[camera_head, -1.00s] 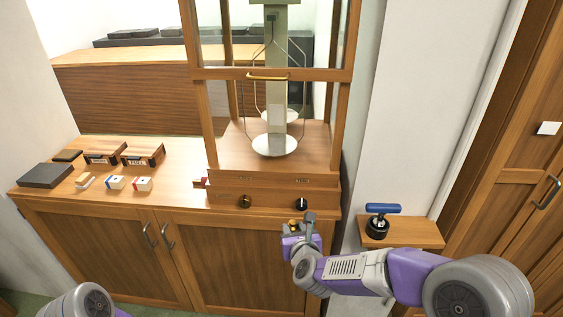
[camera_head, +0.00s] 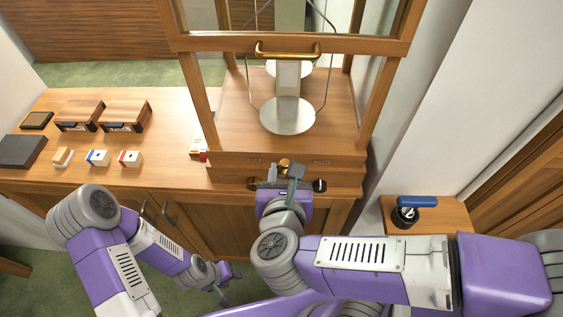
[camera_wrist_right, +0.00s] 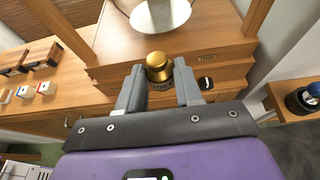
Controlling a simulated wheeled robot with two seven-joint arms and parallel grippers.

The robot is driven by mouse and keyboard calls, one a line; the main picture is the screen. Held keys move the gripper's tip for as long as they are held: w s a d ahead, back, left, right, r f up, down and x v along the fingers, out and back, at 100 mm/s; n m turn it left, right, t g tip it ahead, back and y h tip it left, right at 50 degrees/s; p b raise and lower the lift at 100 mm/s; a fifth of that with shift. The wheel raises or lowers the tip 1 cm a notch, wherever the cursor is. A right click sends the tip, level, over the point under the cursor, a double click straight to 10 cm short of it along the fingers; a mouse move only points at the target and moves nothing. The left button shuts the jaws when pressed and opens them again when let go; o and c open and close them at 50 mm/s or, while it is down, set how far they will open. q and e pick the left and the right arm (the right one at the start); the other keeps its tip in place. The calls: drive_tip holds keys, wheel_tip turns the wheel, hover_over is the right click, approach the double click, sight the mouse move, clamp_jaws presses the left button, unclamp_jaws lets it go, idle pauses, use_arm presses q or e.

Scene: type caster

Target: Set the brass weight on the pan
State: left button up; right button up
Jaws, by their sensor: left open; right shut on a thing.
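The brass weight (camera_wrist_right: 158,70) is a small knobbed cylinder held between the fingers of my right gripper (camera_wrist_right: 158,92). In the head view the weight (camera_head: 284,164) shows just beyond the right gripper (camera_head: 279,175), in front of the balance's base. The pan (camera_head: 287,115) is a round silver plate hung on wires inside the wooden balance case, beyond the weight. The pan (camera_wrist_right: 160,12) also shows at the top of the right wrist view. The case front is raised above the pan. My left gripper (camera_head: 222,286) is open and empty, low in front of the cabinet.
The case's raised front has a brass handle (camera_head: 287,53) above the pan. Small labelled boxes (camera_head: 98,158), wooden blocks (camera_head: 125,116) and a dark slab (camera_head: 20,151) lie on the counter at left. A blue-handled tool (camera_head: 406,210) stands on a side shelf at right.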

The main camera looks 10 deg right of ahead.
drive_tip(key=shift+w+d, duration=0.25)
drive_tip(key=shift+w, duration=0.3)
drive_tip(key=shift+w+d, duration=1.55)
drive_tip(key=shift+w, duration=4)
hover_over(287, 123)
drive_tip(key=shift+f, duration=1.2)
drive_tip(key=shift+w+f+b, duration=0.15)
drive_tip(key=shift+f+b, duration=0.15)
drive_tip(key=shift+f, duration=0.15)
drive_tip(key=shift+f+b, duration=0.65)
drive_tip(key=shift+b, duration=0.15)
drive_tip(key=o, duration=1.7)
drive_tip(key=shift+c, duration=0.2)
drive_tip(key=shift+r, duration=0.1)
